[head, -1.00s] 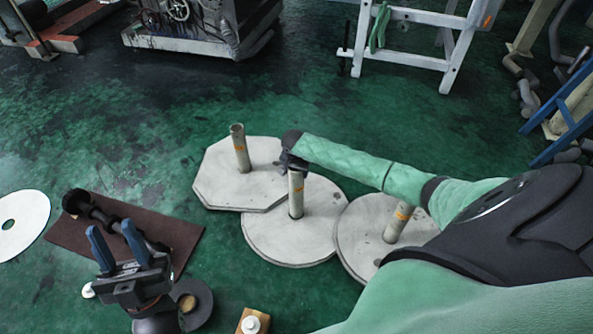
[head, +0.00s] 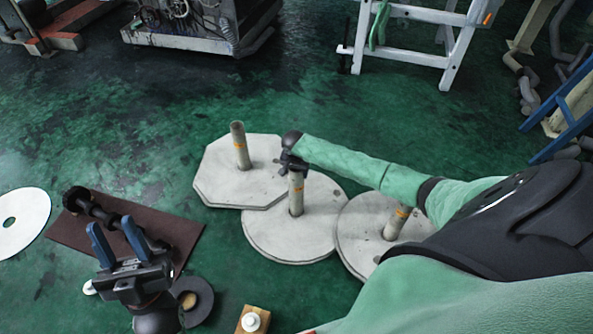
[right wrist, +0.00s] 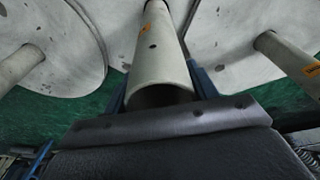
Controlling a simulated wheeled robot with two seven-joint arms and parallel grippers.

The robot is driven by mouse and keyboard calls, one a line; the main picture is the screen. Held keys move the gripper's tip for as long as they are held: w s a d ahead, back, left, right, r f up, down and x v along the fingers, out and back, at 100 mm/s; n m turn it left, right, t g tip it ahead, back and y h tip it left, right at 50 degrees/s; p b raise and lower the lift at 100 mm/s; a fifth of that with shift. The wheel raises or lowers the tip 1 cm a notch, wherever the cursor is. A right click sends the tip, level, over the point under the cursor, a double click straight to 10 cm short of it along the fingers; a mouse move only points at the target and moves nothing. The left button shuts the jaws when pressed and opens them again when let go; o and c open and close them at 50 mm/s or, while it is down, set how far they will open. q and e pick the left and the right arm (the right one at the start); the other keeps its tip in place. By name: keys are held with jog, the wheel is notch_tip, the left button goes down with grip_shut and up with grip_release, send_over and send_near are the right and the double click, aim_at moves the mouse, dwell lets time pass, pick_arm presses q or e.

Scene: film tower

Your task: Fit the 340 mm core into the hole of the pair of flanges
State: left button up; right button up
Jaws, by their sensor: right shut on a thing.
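A pale grey core (head: 297,199) with an orange label stands upright at the middle of the middle round flange (head: 265,235). Its lower end meets the flange at the hole; how deep it sits is hidden. My right gripper (head: 293,168) is shut on the core's upper end. In the right wrist view the core (right wrist: 158,58) runs between the blue fingers, its open end towards me and its far end at the flange. My left gripper (head: 111,225) is open and empty at lower left, away from the flanges.
An octagonal plate (head: 215,182) with its own core (head: 240,147) lies to the left. Another round plate (head: 355,225) with a tilted-looking core (head: 397,222) is at right.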

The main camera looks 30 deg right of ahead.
jog(key=shift+f, duration=0.4)
jog(key=o, duration=1.7)
jog(key=shift+c, duration=0.2)
notch_tip(320, 180, up, 8)
jog(key=p, duration=0.1)
jog(key=shift+s+a+f+p, duration=0.2)
jog(key=shift+s+a+p, duration=0.15)
jog(key=shift+a, duration=0.1)
